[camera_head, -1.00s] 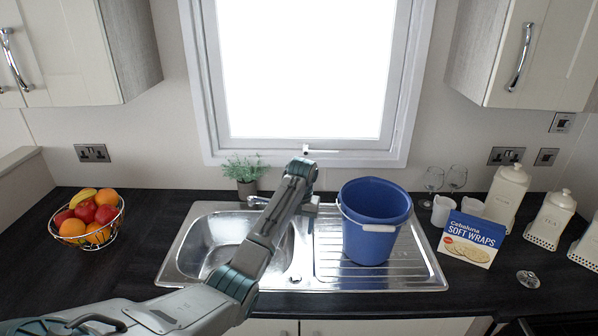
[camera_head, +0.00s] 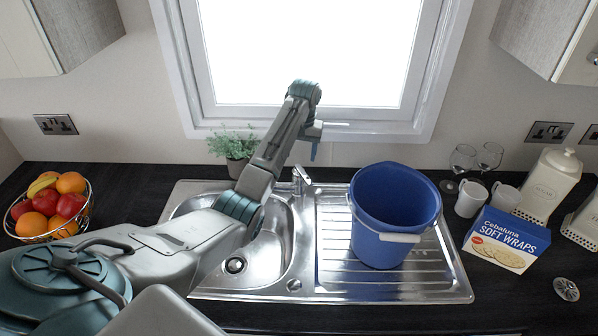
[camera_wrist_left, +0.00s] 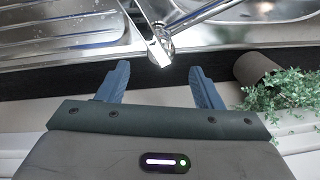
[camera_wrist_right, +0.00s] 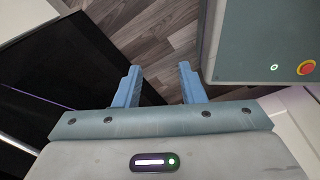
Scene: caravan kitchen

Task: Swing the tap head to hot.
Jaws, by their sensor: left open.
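The chrome tap (camera_head: 301,181) stands at the back edge of the sink, partly behind my left arm in the head view. In the left wrist view the tap head (camera_wrist_left: 160,47) is just beyond the fingertips, between their lines, with the spout reaching up to the right. My left gripper (camera_head: 314,153) is above and behind the tap, in front of the window sill, pointing down. Its fingers (camera_wrist_left: 158,80) are apart and empty; I see no contact with the tap. My right gripper (camera_wrist_right: 158,82) shows only in its own wrist view, open and empty above the floor.
A blue bucket (camera_head: 372,232) stands on the drainer (camera_head: 335,278) right of the sink bowl. A potted plant (camera_head: 235,148) is close behind my left arm. A fruit basket (camera_head: 48,212) is at the left; mugs, glasses and a wraps box (camera_head: 507,240) are at the right.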

